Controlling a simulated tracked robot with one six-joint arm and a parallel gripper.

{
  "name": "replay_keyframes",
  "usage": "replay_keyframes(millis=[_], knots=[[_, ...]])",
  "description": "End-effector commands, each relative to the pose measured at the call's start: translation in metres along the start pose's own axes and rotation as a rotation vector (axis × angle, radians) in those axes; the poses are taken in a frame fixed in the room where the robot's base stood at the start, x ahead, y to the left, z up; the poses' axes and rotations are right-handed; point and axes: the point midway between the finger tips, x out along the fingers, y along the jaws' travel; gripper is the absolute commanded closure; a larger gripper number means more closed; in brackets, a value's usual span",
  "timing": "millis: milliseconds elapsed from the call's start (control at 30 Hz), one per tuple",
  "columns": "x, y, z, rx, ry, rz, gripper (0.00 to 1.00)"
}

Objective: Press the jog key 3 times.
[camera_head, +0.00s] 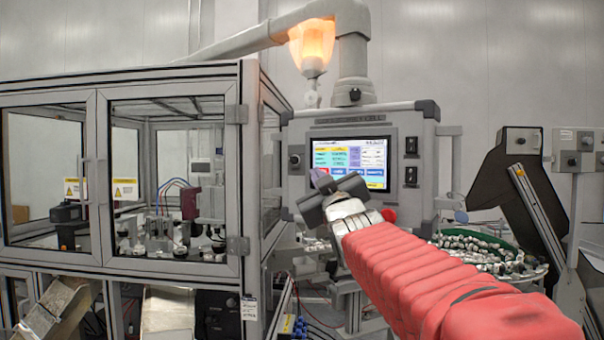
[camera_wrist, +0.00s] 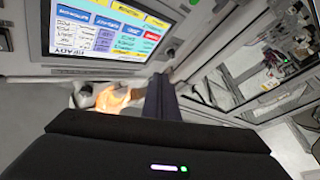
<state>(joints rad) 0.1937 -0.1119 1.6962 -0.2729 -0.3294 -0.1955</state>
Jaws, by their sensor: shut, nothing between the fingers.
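The control panel (camera_head: 407,125) carries a lit touchscreen (camera_head: 372,150) with coloured fields and a row of red and blue keys along its bottom. The wrist view shows the screen (camera_wrist: 118,28) upside down at upper left, with small lettering. I cannot tell which key is the jog key. My gripper (camera_head: 317,177) is shut and empty, in front of the screen's lower left part, and hides part of the key row. In the wrist view my gripper's fingers (camera_wrist: 160,97) show beside the screen's edge. Contact with the panel cannot be told.
A red round button (camera_head: 389,215) sits below the screen, close beside my wrist. Black switches (camera_head: 411,146) are on the panel's right. A glass-walled cabinet (camera_head: 245,180) stands left. A bowl of caps (camera_head: 490,252) and a dark conveyor (camera_head: 525,190) are right. An orange lamp (camera_head: 312,42) glows above.

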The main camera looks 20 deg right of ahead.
Motion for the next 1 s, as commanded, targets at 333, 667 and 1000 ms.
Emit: replay_keyframes(millis=[333,667,1000], knots=[[0.002,0.001,0.003,0.001,-0.003,-0.001,1.0],[0.022,0.015,0.017,0.0,-0.004,0.0,1.0],[0.046,0.033,0.036,0.0,-0.004,0.0,1.0]])
